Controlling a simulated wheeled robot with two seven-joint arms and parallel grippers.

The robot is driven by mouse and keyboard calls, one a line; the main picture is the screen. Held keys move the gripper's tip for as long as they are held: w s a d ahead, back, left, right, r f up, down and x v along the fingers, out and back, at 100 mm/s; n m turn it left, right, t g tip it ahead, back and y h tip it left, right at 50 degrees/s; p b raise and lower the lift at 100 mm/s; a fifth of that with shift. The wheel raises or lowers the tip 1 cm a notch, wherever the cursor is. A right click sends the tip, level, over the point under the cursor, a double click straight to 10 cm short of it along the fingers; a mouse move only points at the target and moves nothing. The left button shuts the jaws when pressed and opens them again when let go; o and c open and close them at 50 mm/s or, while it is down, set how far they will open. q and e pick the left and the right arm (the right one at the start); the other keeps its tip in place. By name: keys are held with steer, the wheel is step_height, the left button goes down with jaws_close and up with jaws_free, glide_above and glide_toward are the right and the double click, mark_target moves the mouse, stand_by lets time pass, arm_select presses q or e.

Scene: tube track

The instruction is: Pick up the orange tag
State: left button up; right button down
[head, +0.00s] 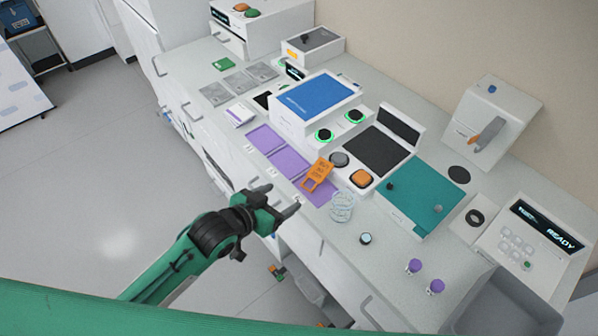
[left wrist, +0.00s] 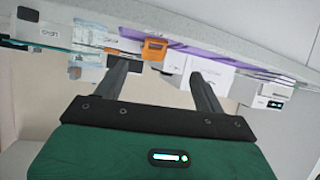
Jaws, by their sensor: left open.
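The orange tag (head: 318,172), with dark lettering and an open loop at its lower end, stands tilted at the counter's front side, over the nearest purple mat. In the left wrist view the orange tag (left wrist: 154,49) shows just beyond and between the two fingers. My left gripper (head: 284,199) is open and empty, to the lower left of the tag and apart from it. Its two dark fingers also show spread in the left wrist view (left wrist: 158,70). My right gripper is not in view.
A clear coiled wire holder (head: 342,207) stands just right of the tag. A grey knob (head: 339,160) and an orange button (head: 361,178) sit behind it. Free floor lies left of the counter.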

arm_select(q)
steer(key=r, duration=0.1)
steer(key=p, duration=0.2)
glide_toward(319, 172)
steer(key=shift+w+d+f+h, duration=0.15)
steer(key=shift+w+d+f, duration=0.15)
steer(key=shift+w+f, duration=0.3)
steer(key=shift+w+d+f+h, duration=0.15)
steer(key=shift+w+d+f, duration=0.15)
steer(key=shift+w+f, duration=0.3)
steer(key=shift+w+d, duration=0.2)
steer(key=shift+d, duration=0.05)
steer(key=x, duration=0.1)
steer(key=p+x, duration=0.1)
steer(key=x, duration=0.2)
steer(key=shift+w+r+p, duration=0.15)
steer(key=shift+r+p, duration=0.15)
steer(key=shift+p, duration=0.1)
steer(key=shift+w+d+f, duration=0.2)
steer(key=shift+w, duration=0.05)
